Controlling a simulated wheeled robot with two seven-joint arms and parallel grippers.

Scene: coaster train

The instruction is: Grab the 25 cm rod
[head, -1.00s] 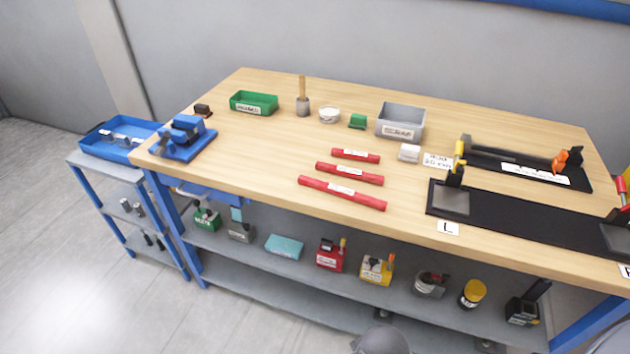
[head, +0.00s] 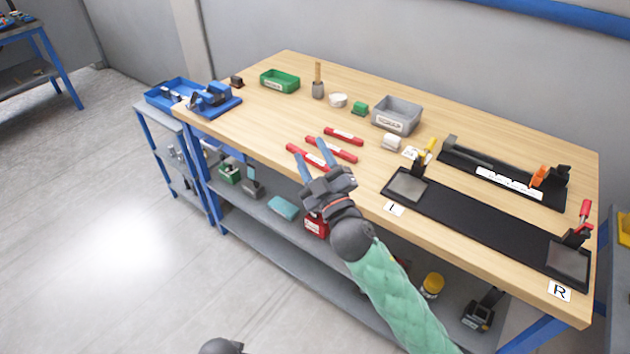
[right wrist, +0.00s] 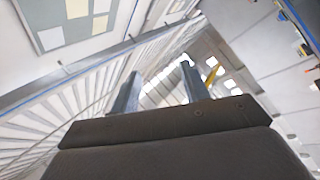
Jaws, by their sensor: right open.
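Three red rods with white labels lie side by side on the wooden table: a short back rod (head: 343,136), a longer middle rod (head: 343,153) and a front rod (head: 311,160), the longest in the earlier view. Their labels are too small to read, so I cannot tell which is 25 cm. My right gripper (head: 308,149) is open and empty, its blue fingers pointing toward the rods. In the head view it overlaps the front and middle rods and hides part of the front one; contact is not visible. The right wrist view shows its fingers (right wrist: 158,90) but no rod.
Right of the rods are a black fixture (head: 470,230) with L and R labels and a black rack (head: 505,178). A grey bin (head: 397,114), green tray (head: 280,80) and blue device (head: 213,100) stand farther back. Table around the rods' left is clear.

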